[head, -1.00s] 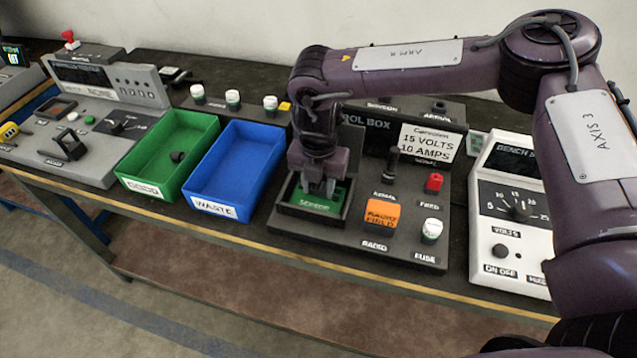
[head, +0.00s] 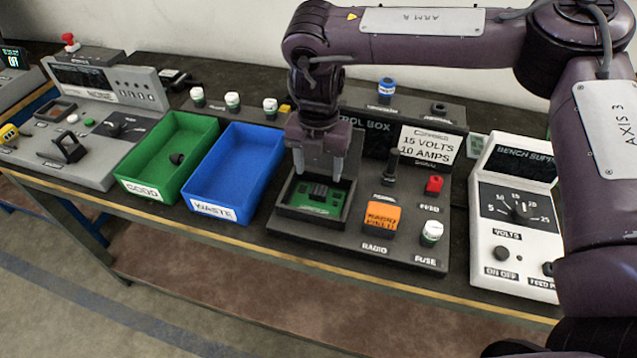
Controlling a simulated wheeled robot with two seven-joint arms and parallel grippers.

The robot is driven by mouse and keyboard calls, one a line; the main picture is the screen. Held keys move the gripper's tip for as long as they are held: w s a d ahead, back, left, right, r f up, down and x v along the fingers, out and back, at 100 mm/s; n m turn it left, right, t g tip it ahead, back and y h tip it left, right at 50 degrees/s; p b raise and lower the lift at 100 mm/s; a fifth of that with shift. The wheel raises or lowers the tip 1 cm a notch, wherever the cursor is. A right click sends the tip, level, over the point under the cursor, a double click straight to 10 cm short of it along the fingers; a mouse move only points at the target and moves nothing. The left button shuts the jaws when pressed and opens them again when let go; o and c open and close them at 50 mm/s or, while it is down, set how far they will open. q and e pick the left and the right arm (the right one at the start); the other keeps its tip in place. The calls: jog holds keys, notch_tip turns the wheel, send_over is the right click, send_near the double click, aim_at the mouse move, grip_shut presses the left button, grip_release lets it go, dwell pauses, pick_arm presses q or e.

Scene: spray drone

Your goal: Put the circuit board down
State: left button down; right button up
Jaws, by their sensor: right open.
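The green circuit board (head: 318,199) with a dark chip on it lies in the square black recess (head: 349,210) at the left of the control box. My right gripper (head: 317,174) hangs just above it, fingers pointing down. Its jaws are open and look clear of the board. My left gripper is not in view.
A blue WASTE bin (head: 238,165) and a green GOOD bin (head: 196,138) stand left of the control box; the green one holds a small dark knob. The orange radio block (head: 381,217), red knob (head: 434,184) and white fuse (head: 431,232) sit to the right.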

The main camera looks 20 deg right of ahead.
notch_tip(320, 180, up, 6)
dwell(0.7)
